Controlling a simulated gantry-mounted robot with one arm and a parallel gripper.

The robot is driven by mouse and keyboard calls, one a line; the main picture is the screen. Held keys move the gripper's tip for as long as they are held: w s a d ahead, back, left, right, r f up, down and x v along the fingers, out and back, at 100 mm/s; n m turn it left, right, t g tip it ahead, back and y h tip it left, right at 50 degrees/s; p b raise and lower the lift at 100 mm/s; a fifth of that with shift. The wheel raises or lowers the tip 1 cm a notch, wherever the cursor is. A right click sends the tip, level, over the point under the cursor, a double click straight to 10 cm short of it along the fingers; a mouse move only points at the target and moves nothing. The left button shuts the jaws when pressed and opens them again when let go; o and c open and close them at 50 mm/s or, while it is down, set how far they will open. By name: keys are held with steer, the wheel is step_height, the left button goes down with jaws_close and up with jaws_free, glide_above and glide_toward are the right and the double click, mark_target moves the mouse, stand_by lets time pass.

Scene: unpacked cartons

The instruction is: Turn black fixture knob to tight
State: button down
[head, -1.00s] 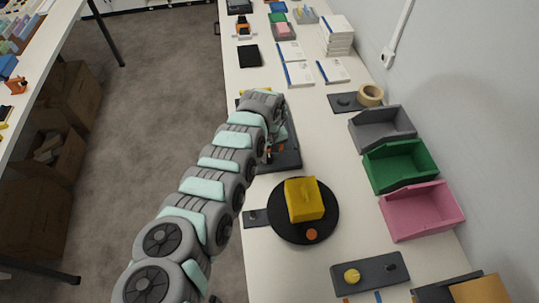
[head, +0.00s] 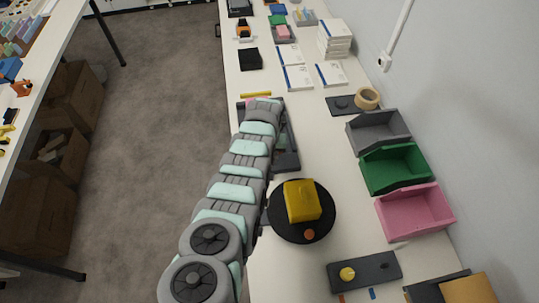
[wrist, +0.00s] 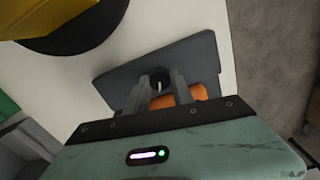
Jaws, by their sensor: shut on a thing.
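The dark fixture plate (wrist: 190,62) lies on the white table in the wrist view, with its knob (wrist: 157,86) between my two fingers. The knob is dark and carries a small white mark; the fingers and shadow hide much of it. My gripper (wrist: 160,78) is shut on the knob. An orange piece (wrist: 186,94) shows beside and behind the right finger; I cannot tell whether it touches the knob. In the head view, part of the dark fixture (head: 288,160) shows right of my arm, which hides the knob and gripper. No tight label is legible.
A black turntable (head: 276,222) with a yellow block (head: 302,201) stands close to the fixture. Grey (head: 380,132), green (head: 396,166) and pink (head: 414,212) bins line the wall side. A yellow bar (head: 256,95) lies beyond the fixture. The aisle floor is at left.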

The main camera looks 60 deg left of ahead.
steer(key=m, duration=0.6)
steer(key=m+b, duration=0.1)
steer(key=m, duration=0.3)
steer(key=shift+w, duration=0.1)
steer(key=shift+m+b, duration=0.5)
steer(key=shift+m, duration=1)
steer(key=c, duration=1.1)
jaws_free()
steer(key=shift+r, duration=0.1)
step_height(320, 180, up, 11)
steer(key=shift+f, duration=0.2)
